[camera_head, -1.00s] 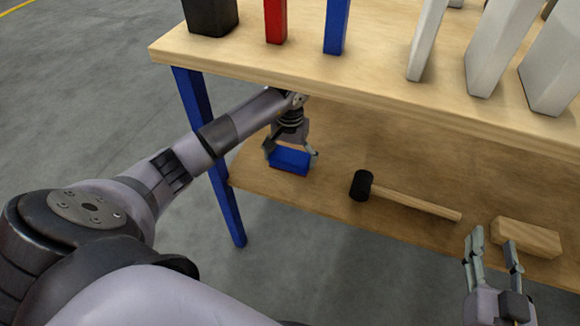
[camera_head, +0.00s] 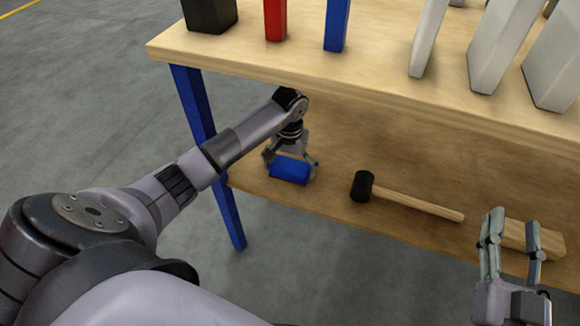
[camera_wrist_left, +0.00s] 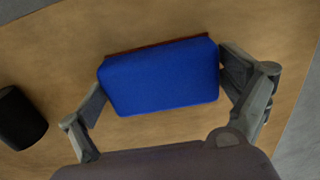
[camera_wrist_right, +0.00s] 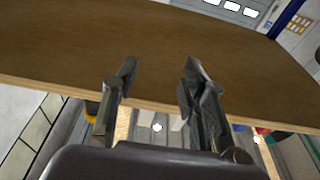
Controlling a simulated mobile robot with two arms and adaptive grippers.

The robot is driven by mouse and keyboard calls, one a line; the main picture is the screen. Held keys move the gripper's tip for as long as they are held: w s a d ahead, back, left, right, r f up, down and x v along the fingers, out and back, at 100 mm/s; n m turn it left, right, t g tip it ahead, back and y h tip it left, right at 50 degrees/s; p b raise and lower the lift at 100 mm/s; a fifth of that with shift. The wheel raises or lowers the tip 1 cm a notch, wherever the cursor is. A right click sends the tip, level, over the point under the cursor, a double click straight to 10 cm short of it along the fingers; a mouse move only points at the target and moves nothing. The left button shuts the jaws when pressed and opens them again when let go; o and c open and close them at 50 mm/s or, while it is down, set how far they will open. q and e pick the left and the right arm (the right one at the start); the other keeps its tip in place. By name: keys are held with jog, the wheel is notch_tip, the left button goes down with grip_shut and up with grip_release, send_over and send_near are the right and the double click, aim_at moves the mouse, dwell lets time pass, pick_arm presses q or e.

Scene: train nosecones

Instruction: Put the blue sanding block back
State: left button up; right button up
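The blue sanding block (camera_head: 289,171) is between the fingers of my left gripper (camera_head: 290,165), over the left end of the lower shelf (camera_head: 330,205). In the left wrist view the block (camera_wrist_left: 160,78) fills the space between the fingers, its broad blue face towards the camera and a thin reddish-brown edge along its far side. My left gripper is shut on it. I cannot tell whether the block touches the shelf. My right gripper (camera_head: 515,240) is open and empty, in front of the shelf's right part; its parted fingers also show in the right wrist view (camera_wrist_right: 157,85).
A black-headed mallet (camera_head: 415,202) and a wooden block (camera_head: 520,237) lie on the lower shelf. The tabletop (camera_head: 300,70) above carries a black holder (camera_head: 210,14), red (camera_head: 275,20) and blue (camera_head: 337,25) upright pieces and several white nosecones (camera_head: 505,40). A blue leg (camera_head: 228,212) stands left.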

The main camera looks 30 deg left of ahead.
aim_at(290, 166)
dwell(0.4)
pick_arm(q)
notch_tip(290, 166, up, 7)
jog(key=shift+r+p, duration=0.1)
jog(key=shift+p, duration=1)
jog(key=shift+r, duration=0.25)
pick_arm(e)
notch_tip(290, 166, down, 10)
jog(key=s+d+g+h, duration=0.1)
jog(key=g+h, duration=0.1)
jog(key=g, duration=0.4)
jog(key=shift+s+d, duration=0.3)
jog(key=shift+d, duration=0.1)
jog(key=shift+r, duration=0.15)
